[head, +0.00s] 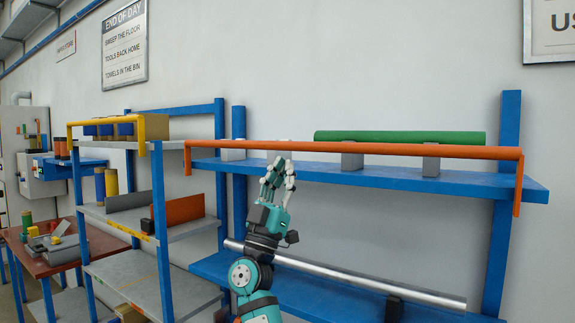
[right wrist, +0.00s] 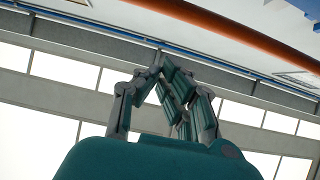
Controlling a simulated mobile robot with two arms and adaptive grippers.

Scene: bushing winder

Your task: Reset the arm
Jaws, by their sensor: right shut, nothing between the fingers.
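My right arm rises from the bottom of the head view, teal and black. Its gripper (head: 277,170) points up just in front of the blue shelf, below the orange bar. In the right wrist view the same gripper (right wrist: 165,70) has its fingers drawn together at the tips with nothing between them. My left gripper does not show.
An orange bar (head: 350,149) runs along the front of the upper blue shelf (head: 390,177). A green roll (head: 400,137) rests on grey supports behind it. A metal rod (head: 345,276) lies on the lower shelf. A grey-shelved rack (head: 150,278) and a brown table (head: 62,258) stand at left.

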